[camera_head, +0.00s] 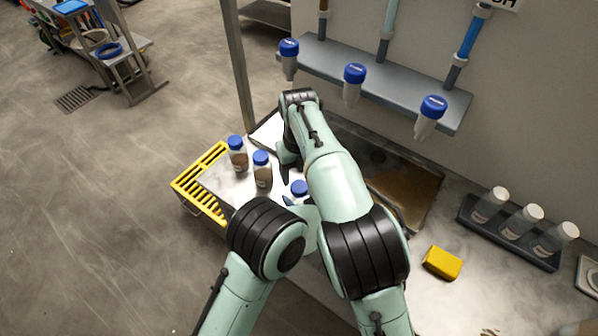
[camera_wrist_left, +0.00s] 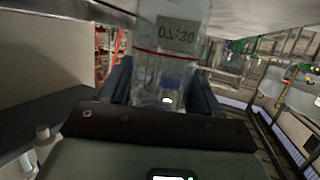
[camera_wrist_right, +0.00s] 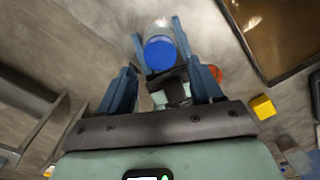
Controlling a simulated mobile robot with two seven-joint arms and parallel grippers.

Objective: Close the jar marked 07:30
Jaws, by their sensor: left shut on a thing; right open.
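The clear jar marked 07:30 (camera_wrist_left: 178,40) is between the fingers of my left gripper (camera_wrist_left: 163,80), which is shut on it. Its label reads upside down in the left wrist view. In the head view a blue lid (camera_head: 300,187) shows at the top of the held jar; the arms hide most of the rest. The right wrist view shows a blue lid (camera_wrist_right: 160,53) at the jar's end, between the left fingers. I cannot tell whether it is tight. My right gripper (camera_wrist_right: 163,80) is open and empty, close to the lid; it is partly visible in the head view (camera_head: 287,162).
Two blue-lidded jars with brown contents (camera_head: 237,155) (camera_head: 262,171) stand left of the arms, near a yellow rack (camera_head: 205,183). A brown-stained tray (camera_head: 412,192) lies behind. A yellow block (camera_head: 442,262) and a dark rack (camera_head: 510,236) with pale containers are right. Several blue-capped containers line the shelf (camera_head: 400,90).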

